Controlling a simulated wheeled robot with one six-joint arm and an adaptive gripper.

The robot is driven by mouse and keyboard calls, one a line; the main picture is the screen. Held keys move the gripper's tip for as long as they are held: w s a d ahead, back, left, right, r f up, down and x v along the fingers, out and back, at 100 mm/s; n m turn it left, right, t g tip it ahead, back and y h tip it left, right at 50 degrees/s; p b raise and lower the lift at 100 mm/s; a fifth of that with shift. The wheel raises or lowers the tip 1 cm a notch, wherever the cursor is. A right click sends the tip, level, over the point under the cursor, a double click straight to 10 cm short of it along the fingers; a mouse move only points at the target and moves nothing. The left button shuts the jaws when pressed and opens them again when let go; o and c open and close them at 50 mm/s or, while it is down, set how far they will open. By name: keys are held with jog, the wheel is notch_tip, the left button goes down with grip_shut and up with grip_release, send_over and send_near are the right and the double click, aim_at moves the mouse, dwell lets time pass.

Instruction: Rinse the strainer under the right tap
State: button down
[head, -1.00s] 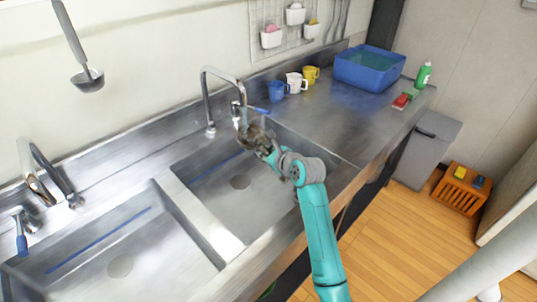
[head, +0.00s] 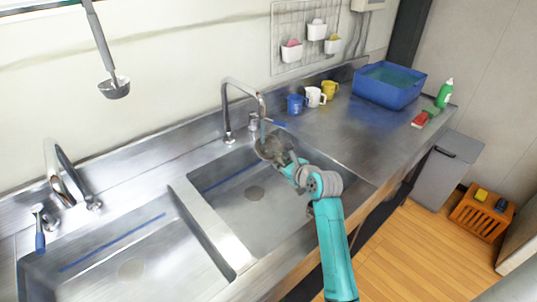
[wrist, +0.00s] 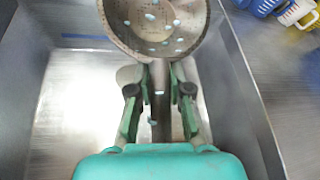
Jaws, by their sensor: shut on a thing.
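My gripper (head: 290,166) is shut on the handle of the strainer (head: 270,148). In the wrist view the fingers (wrist: 158,90) pinch the handle, and the round strainer bowl (wrist: 155,28) extends past them, with several pale bluish spots on it. The bowl is just below the outlet of the right tap (head: 243,84), above the right basin (head: 235,205). A faint pale streak shows between outlet and bowl; I cannot tell clearly if it is running water. The tap's blue lever (head: 279,124) sticks out to the right.
The left basin (head: 125,250) has its own tap (head: 62,180) and a blue-handled lever. A ladle (head: 112,86) hangs at upper left. Blue, white and yellow mugs (head: 314,97), a blue tub (head: 386,90), a sponge and a green bottle (head: 444,94) stand on the right counter, whose front is clear.

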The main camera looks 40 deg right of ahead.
jog(key=shift+d, duration=0.2)
jog(key=shift+s+a, duration=0.15)
jog(key=shift+s, duration=3.9)
jog(key=s+r, duration=0.4)
jog(key=s, duration=0.1)
jog(key=shift+a, duration=0.1)
jog(key=shift+s, duration=0.1)
